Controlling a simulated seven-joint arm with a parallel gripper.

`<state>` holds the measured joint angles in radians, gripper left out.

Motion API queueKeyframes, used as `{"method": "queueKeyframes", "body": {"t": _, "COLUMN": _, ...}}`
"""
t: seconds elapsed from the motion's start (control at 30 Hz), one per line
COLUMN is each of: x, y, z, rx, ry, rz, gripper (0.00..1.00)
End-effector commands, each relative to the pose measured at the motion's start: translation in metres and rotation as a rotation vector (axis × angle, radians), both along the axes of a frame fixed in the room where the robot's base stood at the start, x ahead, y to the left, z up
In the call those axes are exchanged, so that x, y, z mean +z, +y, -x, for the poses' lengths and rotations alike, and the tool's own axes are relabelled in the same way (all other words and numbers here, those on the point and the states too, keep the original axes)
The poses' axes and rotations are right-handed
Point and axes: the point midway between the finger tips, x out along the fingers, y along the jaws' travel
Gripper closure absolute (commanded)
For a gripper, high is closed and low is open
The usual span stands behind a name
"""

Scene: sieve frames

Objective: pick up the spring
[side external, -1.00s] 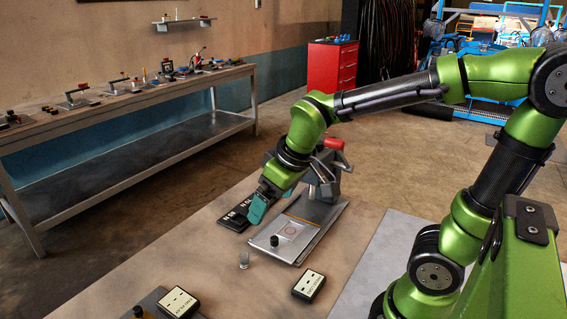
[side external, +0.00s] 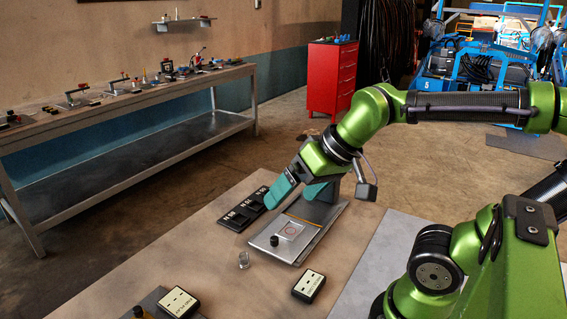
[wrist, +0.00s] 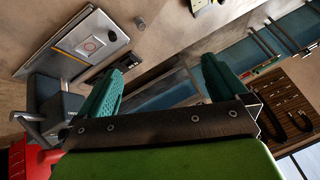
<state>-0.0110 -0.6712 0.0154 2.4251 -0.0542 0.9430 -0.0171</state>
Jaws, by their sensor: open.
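A small grey, upright cylinder (side external: 244,260), which seems to be the spring, stands on the table just in front of the metal plate's left corner. It is too small for coils to be made out. A small pale object (wrist: 140,23) beside the plate in the wrist view may be the same thing. My gripper (side external: 300,190) is open, its teal fingers spread above the far end of the plate, behind and to the right of the cylinder. In the wrist view my gripper (wrist: 166,62) has nothing between its fingers.
A labelled block (side external: 309,285) lies nearer. Table around the cylinder is clear.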

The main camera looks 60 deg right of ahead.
Motion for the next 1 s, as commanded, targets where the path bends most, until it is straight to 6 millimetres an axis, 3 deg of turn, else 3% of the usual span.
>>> {"method": "queueKeyframes", "body": {"t": 0.03, "x": -0.006, "y": -0.001, "z": 0.006, "rx": -0.026, "ry": -0.019, "rz": -0.031, "gripper": 0.02}}
{"method": "queueKeyframes", "body": {"t": 0.3, "x": -0.007, "y": -0.002, "z": 0.012, "rx": -0.044, "ry": -0.039, "rz": -0.054, "gripper": 0.43}}
{"method": "queueKeyframes", "body": {"t": 0.57, "x": -0.008, "y": -0.002, "z": 0.012, "rx": -0.042, "ry": -0.037, "rz": -0.053, "gripper": 0.43}}
{"method": "queueKeyframes", "body": {"t": 0.7, "x": -0.019, "y": 0.0, "z": 0.008, "rx": -0.035, "ry": 0.016, "rz": -0.052, "gripper": 0.43}}
{"method": "queueKeyframes", "body": {"t": 0.87, "x": -0.031, "y": 0.001, "z": -0.021, "rx": -0.005, "ry": 0.136, "rz": -0.018, "gripper": 0.43}}
{"method": "queueKeyframes", "body": {"t": 1.0, "x": -0.044, "y": 0.001, "z": -0.057, "rx": 0.068, "ry": 0.263, "rz": 0.046, "gripper": 0.43}}
